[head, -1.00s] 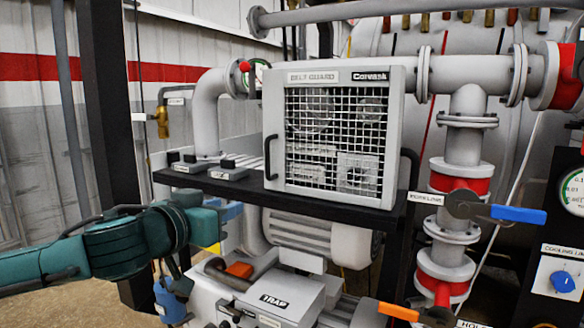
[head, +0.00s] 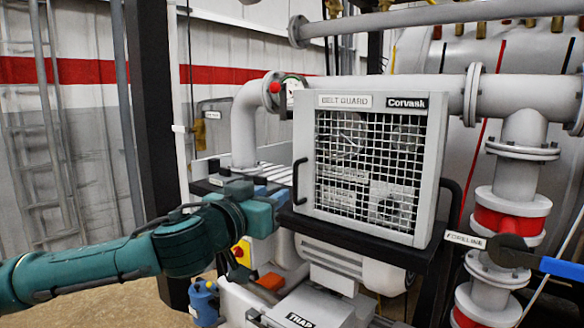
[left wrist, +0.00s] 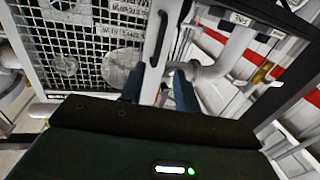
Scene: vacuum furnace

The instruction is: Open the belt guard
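The belt guard (head: 362,165) is a pale grey box with a wire-mesh front, labelled BELT GUARD, and its front looks closed. Its dark vertical handle (head: 298,181) is on the left edge of the front. In the left wrist view the mesh front (left wrist: 85,45) fills the upper left, with the handle (left wrist: 156,38) right of it. My left gripper (head: 272,192) is just left of the handle in the head view. My right gripper is not shown.
A grey pipe with a gauge (head: 291,90) rises behind the guard's left side. The trap box (head: 310,310) and a motor lie below the black shelf. The foreline valve with a blue lever (head: 562,268) is at right. Open floor shows at lower left.

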